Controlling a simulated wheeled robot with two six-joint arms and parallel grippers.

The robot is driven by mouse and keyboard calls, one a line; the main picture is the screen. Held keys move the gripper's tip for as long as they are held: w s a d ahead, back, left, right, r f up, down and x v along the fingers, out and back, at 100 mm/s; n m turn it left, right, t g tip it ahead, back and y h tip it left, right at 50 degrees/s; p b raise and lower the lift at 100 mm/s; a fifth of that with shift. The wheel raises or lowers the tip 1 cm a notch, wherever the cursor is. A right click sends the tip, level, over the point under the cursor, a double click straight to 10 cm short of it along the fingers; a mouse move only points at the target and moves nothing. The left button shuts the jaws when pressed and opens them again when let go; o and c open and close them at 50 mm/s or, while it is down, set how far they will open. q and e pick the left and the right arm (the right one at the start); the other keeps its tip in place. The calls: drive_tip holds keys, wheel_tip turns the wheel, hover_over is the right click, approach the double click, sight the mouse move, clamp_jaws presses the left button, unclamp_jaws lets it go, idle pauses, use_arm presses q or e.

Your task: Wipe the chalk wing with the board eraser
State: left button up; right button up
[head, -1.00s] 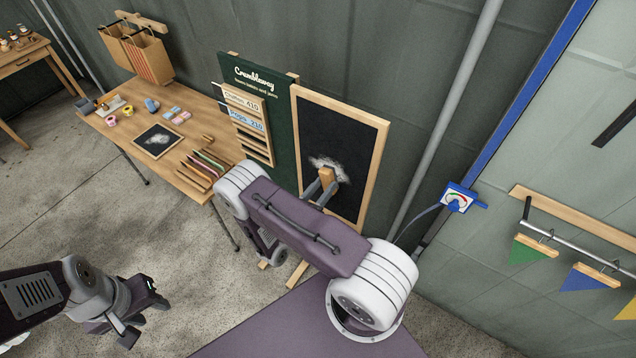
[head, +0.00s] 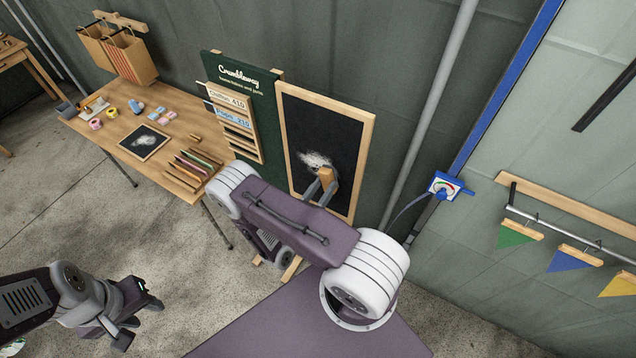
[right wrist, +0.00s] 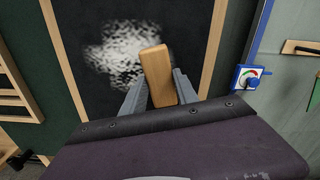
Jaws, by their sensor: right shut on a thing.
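The chalk wing (head: 325,130) is a black board in a light wood frame, beside the green menu board. A white chalk smudge (head: 314,159) is on it; the smudge also shows in the right wrist view (right wrist: 115,52), left of the eraser. My right gripper (head: 324,185) is shut on the board eraser (right wrist: 155,70), a wooden block held at the board, over the right edge of the smudge. Whether its hidden face touches the board I cannot tell. My left gripper (head: 140,312) hangs at the lower left, away from the board; its jaws are unclear.
A wooden table (head: 190,152) at left holds a small slate (head: 143,142), tape rolls and several coloured strips. The green menu board (head: 250,90) adjoins the chalk wing. A blue post with a gauge (head: 444,186) and bunting flags (head: 518,233) are at right.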

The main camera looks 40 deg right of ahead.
drive_tip(key=shift+d, duration=0.1)
idle(0.4)
drive_tip(key=shift+s+d, duration=0.3)
drive_tip(key=shift+s, duration=0.45)
drive_tip(key=shift+s+d, duration=0.25)
drive_tip(key=shift+s, duration=0.5)
drive_tip(key=shift+w, duration=0.15)
drive_tip(key=shift+w+a+f, duration=0.1)
drive_tip(key=shift+w+a, duration=0.15)
drive_tip(key=shift+w, duration=0.25)
drive_tip(key=shift+w+a, duration=0.25)
drive_tip(key=shift+w, duration=0.25)
drive_tip(key=shift+w+a, duration=0.15)
drive_tip(key=shift+w, duration=0.2)
drive_tip(key=shift+b, duration=0.3)
